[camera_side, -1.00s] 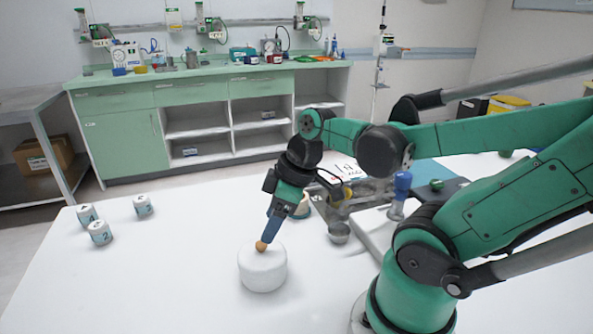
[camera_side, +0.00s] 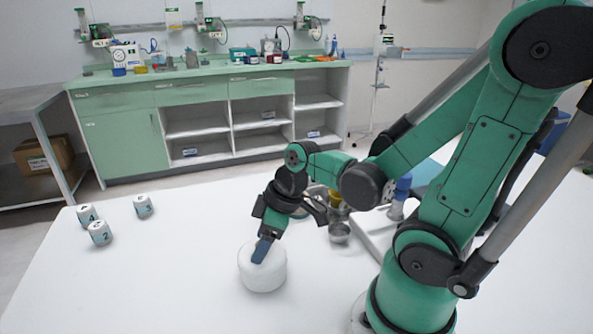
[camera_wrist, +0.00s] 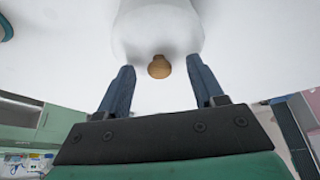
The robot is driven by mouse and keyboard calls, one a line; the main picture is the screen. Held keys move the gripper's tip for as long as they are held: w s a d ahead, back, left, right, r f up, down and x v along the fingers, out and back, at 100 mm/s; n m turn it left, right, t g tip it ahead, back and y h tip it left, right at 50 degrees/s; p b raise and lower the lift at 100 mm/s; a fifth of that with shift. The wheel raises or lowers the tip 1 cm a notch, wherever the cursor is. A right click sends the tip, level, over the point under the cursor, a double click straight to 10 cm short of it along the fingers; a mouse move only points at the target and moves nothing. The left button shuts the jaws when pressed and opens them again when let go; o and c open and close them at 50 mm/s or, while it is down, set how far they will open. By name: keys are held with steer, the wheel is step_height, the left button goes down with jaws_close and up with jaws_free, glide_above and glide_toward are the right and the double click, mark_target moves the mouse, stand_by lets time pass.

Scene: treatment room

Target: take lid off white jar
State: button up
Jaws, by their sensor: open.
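The white jar (camera_side: 263,277) stands upright on the white table, in front of my arm. Its lid has a round tan knob (camera_wrist: 159,67), seen in the wrist view, where the white jar (camera_wrist: 157,30) fills the top middle. My gripper (camera_side: 260,257) reaches down to the top of the jar. In the wrist view my gripper (camera_wrist: 160,62) is open, with one blue finger on each side of the knob and a gap on both sides. In the side view the fingers hide the knob. The lid's seam cannot be made out.
Small numbered white containers (camera_side: 100,233) stand at the table's left. A metal bowl (camera_side: 340,233), a tray (camera_side: 370,243) and a blue-topped bottle (camera_side: 402,190) are behind and right of the jar.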

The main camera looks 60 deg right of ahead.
jaws_close()
steer(key=shift+r, duration=0.1)
